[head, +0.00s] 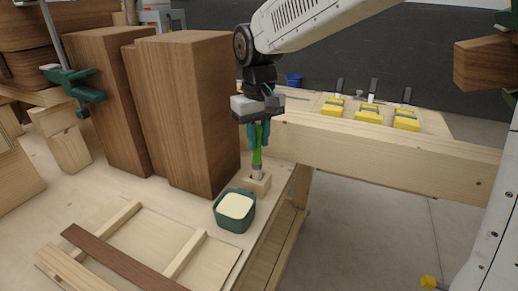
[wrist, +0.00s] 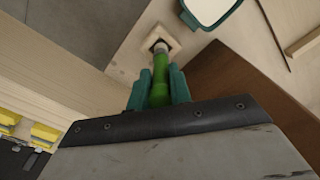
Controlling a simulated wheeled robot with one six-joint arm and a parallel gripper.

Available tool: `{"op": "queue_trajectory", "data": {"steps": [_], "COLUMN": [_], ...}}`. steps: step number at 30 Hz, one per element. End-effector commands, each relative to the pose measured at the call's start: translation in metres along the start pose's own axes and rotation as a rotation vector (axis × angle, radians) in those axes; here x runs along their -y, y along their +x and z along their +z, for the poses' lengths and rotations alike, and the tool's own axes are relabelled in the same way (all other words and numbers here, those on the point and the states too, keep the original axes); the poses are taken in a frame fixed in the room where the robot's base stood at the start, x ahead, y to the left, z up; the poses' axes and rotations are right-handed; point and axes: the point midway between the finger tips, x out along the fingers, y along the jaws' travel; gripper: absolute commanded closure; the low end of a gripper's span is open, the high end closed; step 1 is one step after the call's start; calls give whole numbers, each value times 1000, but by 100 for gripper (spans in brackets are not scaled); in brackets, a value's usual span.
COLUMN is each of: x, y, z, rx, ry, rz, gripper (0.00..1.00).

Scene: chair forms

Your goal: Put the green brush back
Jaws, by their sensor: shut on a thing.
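The green brush (head: 257,157) is upright, with its lower end at a small light wooden block holder (head: 257,184) on the bench. My gripper (head: 258,142) is shut on the brush's green handle from above. In the wrist view the brush (wrist: 160,75) runs between the teal fingers of my gripper (wrist: 160,88). I cannot tell how deep the tip sits in the hole.
A dark green pot with cream contents (head: 235,208) stands in front of the holder. Tall brown wooden blocks (head: 190,110) rise close on the left. Yellow-handled tools (head: 369,115) lie on the bench behind. A wooden frame with a dark strip (head: 120,262) lies at the front.

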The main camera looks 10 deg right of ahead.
Motion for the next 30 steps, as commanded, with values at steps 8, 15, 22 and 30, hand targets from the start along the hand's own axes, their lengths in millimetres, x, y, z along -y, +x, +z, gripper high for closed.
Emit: {"op": "queue_trajectory", "data": {"steps": [8,15,22,30], "x": [0,0,0,0], "y": [31,31,33,28], "z": [1,1,1,0], "rx": [2,2,2,0], "ry": [1,1,1,1], "rz": [0,0,0,0], "gripper": [100,100,58,58]}}
